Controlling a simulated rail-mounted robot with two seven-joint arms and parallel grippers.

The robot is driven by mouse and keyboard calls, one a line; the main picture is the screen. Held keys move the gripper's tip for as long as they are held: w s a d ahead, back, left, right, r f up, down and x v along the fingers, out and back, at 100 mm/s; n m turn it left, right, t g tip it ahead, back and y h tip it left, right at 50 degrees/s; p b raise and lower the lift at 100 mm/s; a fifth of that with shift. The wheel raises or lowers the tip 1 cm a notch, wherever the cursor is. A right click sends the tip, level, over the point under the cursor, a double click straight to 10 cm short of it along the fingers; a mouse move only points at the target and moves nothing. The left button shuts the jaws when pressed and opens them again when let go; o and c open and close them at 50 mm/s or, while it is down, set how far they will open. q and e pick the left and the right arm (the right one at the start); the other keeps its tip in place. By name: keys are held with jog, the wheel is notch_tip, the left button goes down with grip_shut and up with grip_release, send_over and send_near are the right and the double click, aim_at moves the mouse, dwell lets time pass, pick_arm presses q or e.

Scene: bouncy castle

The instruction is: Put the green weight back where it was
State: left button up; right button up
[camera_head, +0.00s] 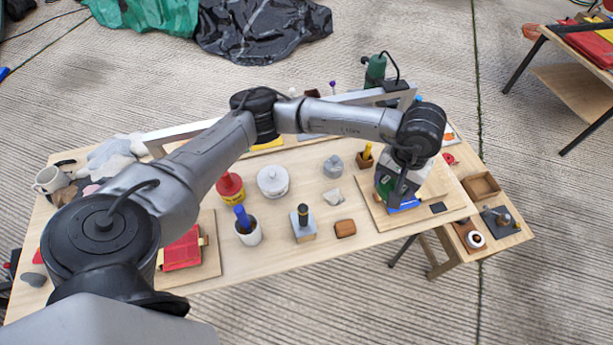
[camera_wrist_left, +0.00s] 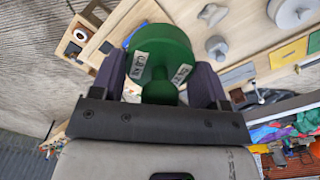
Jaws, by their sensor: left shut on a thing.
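My left gripper (camera_head: 398,190) is over the wooden board at the right part of the table. It is shut on the green weight, which shows as a round green disc with white labels and a narrower stem in the left wrist view (camera_wrist_left: 163,50). The purple-grey fingers of the left gripper (camera_wrist_left: 160,78) press on it from both sides. In the head view the weight (camera_head: 384,187) is mostly hidden by the gripper. I cannot tell whether it touches the board (camera_head: 373,212). A blue flat item (camera_head: 407,205) lies just below the gripper. My right gripper is not in view.
A green bottle-like thing (camera_head: 375,70) stands behind.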

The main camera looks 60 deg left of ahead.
pick_arm(q)
jog(key=s+a+f+n, duration=0.2)
jog(key=a+f+n, duration=0.2)
jog(key=a+f, duration=0.3)
jog(key=s+a+f+n, duration=0.2)
jog(key=a+f+n, duration=0.2)
jog(key=a+f, duration=0.4)
jog(key=s+a+f+n+b, duration=0.1)
jog(key=s+a+f+n, duration=0.1)
jog(key=a+f+n, duration=0.2)
jog(key=shift+a+f, duration=0.55)
jog(key=shift+a, duration=0.85)
jog(key=shift+a+f, duration=0.55)
jog(key=shift+a, duration=0.85)
jog(key=shift+a+f, duration=0.55)
jog(key=shift+a, duration=0.85)
jog(key=shift+s+a+f, duration=0.1)
jog(key=shift+a+f, duration=0.2)
jog(key=shift+a, duration=0.2)
jog(key=shift+f+b, duration=0.3)
jog(key=shift+f, duration=1.7)
jog(key=shift+f, duration=0.1)
